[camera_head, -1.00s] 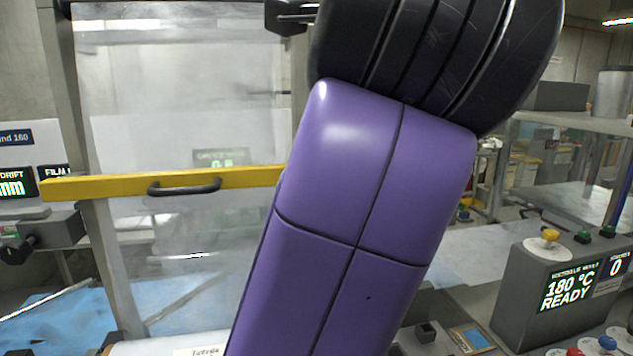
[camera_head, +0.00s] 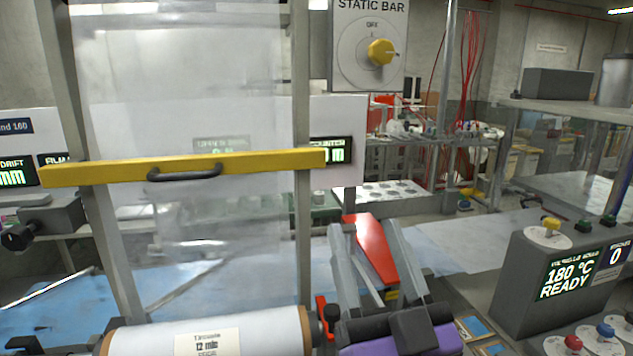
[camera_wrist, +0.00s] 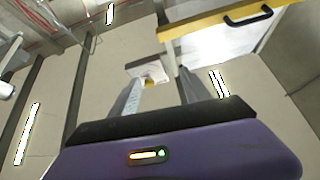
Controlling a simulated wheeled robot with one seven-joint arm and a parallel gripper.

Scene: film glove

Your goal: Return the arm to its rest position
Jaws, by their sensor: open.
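My gripper (camera_head: 368,232) is low in the middle of the head view, with its purple body at the bottom edge and its two grey fingers pointing up. The fingers stand apart with nothing held between them. A red part (camera_head: 371,250) shows behind the gap; I cannot tell what it belongs to. In the wrist view my gripper (camera_wrist: 160,78) also has its fingers spread and empty, pointing up toward the ceiling, with the static bar box beyond.
The yellow bar (camera_head: 245,166) with a black handle crosses the clear film panel at left. A film roll (camera_head: 255,330) lies below. The static bar box (camera_head: 350,60) hangs above. The grey READY box (camera_head: 530,270) stands at right. Open space lies above my gripper.

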